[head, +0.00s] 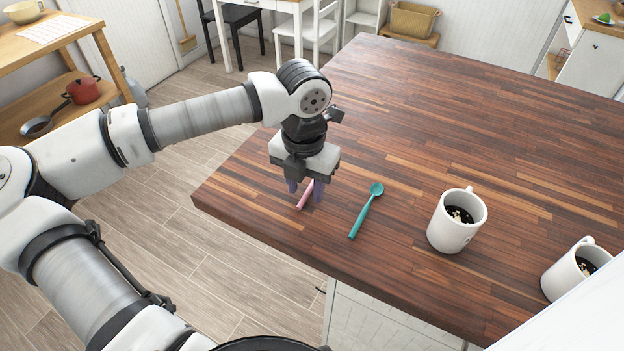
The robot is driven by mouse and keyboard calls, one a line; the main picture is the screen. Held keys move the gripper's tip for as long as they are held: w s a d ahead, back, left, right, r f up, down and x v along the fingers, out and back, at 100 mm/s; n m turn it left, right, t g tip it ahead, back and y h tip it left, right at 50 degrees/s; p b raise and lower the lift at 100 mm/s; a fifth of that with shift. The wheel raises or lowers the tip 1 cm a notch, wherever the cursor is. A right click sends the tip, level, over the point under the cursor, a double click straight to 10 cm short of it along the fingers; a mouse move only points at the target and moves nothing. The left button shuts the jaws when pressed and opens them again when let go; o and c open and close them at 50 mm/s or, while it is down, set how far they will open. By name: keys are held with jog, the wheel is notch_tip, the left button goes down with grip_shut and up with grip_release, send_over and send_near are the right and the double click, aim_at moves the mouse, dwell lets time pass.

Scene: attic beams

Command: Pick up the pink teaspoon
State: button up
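The pink teaspoon (304,198) lies on the wooden worktop near its left corner. Only a short pink length of it shows; the rest is hidden by my gripper. My gripper (305,189) points down right over it. Its two purplish fingertips are apart, one to each side of the pink length in the picture. I cannot tell whether either finger touches the teaspoon or how far above the worktop the tips are.
A teal spoon (366,210) lies just right of my gripper. A white mug (457,236) with dark contents stands farther right, and a second mug (567,277) stands near the right edge. The worktop (450,110) behind them is clear. Its front-left edge is close to the gripper.

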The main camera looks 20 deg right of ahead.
jog(key=shift+f, duration=0.4)
jog(key=shift+c, duration=0.5)
grip_shut()
jog(key=shift+r, duration=0.15)
